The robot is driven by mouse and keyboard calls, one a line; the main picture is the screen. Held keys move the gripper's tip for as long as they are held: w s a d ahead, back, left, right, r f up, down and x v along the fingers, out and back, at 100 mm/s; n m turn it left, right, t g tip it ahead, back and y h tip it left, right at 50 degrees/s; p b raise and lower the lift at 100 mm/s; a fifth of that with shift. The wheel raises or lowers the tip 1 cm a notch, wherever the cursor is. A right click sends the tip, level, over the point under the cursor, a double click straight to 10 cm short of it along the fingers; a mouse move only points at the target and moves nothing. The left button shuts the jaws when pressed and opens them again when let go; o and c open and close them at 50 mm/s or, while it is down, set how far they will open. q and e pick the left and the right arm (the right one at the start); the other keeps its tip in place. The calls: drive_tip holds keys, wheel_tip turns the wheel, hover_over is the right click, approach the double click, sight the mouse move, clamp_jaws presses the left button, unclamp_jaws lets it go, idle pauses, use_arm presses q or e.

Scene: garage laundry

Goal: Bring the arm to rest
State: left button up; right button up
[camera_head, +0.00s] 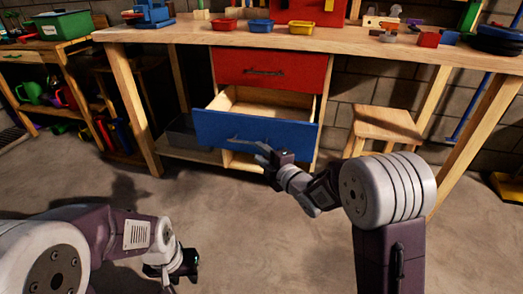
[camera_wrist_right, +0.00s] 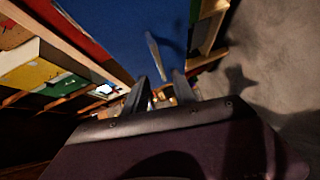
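The blue drawer (camera_head: 255,131) of the workbench is pulled open, its wooden inside showing empty where I can see it. Its grey bar handle (camera_head: 240,141) is on the front. My right gripper (camera_head: 264,151) is at the right end of the handle in the head view. In the right wrist view the gripper (camera_wrist_right: 160,82) has its two fingers apart, with the handle (camera_wrist_right: 154,52) ahead of the gap and the blue drawer front behind it. I cannot tell whether they touch. My left gripper (camera_head: 188,268) hangs low over the floor; its fingers are not clear.
A closed red drawer (camera_head: 268,70) is above the blue one. The workbench top (camera_head: 180,30) holds bins and tools. A wooden stool (camera_head: 385,124) stands to the right, and a shelf unit (camera_head: 45,50) stands at the left. The floor in front is clear.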

drive_tip(key=shift+s, duration=0.1)
idle(0.3)
drive_tip(key=s+d+r+m+h+p, duration=0.1)
drive_tip(key=d+r+p, duration=0.15)
drive_tip(key=r, duration=0.25)
drive_tip(key=d+r+m+h+p, duration=0.1)
drive_tip(key=d+r+p, duration=0.1)
drive_tip(key=r+p, duration=0.25)
drive_tip(key=s+d+f+m+g+h+p, duration=0.2)
drive_tip(key=s+d+f+m+g+h, duration=0.3)
drive_tip(key=s+d+f+m, duration=0.5)
drive_tip(key=s+f+m+g, duration=0.4)
drive_tip(key=s+m, duration=0.1)
drive_tip(key=s, duration=0.4)
drive_tip(key=s+f+m+g, duration=0.3)
drive_tip(key=s+m+g, duration=0.15)
drive_tip(key=s, duration=0.45)
wheel_tip(320, 180, up, 38)
drive_tip(key=p, duration=3.7)
drive_tip(key=shift+w+a+p, duration=0.15)
drive_tip(key=shift+a+p, duration=0.2)
